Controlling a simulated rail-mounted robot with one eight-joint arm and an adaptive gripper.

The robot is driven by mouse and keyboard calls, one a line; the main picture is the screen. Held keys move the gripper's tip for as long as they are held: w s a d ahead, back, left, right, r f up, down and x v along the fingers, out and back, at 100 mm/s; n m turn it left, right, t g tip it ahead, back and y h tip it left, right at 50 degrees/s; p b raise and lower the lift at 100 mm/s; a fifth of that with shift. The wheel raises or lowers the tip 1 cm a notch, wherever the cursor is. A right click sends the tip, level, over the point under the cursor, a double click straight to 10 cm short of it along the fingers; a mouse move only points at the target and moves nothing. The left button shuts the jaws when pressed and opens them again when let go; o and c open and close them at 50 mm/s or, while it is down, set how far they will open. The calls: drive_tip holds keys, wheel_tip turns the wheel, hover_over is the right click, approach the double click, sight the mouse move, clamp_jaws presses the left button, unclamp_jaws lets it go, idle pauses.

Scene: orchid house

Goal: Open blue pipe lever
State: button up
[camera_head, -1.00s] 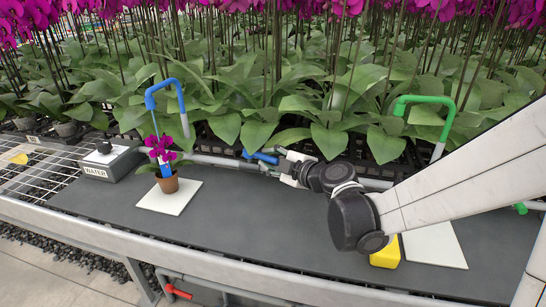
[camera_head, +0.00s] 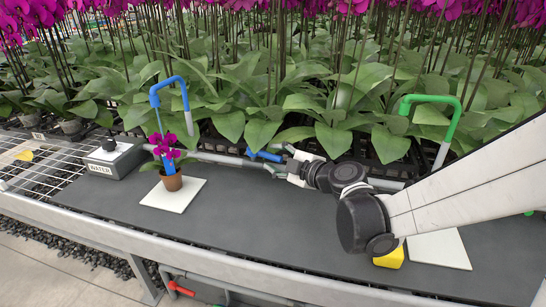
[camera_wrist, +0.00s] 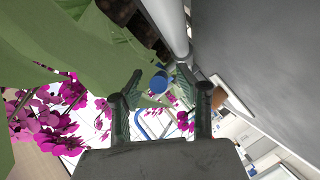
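The blue pipe lever (camera_head: 263,155) sits on the grey pipe along the back of the dark bench top. In the head view my gripper (camera_head: 278,159) is at its right end, fingers pointing left. In the wrist view the lever's round blue end (camera_wrist: 159,83) shows between the two fingertips of my gripper (camera_wrist: 160,76). The fingers are spread, with visible gaps on both sides of the lever, so they are not closed on it. How deep the lever lies between the fingers is unclear.
A potted purple orchid (camera_head: 172,182) stands on a white pad (camera_head: 165,198) to the left. A green spout (camera_head: 430,99), yellow object (camera_head: 390,259) and second pad (camera_head: 440,250) are right. Leaves crowd the back.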

drive_tip(key=v, duration=1.1)
drive_tip(key=shift+w, duration=0.1)
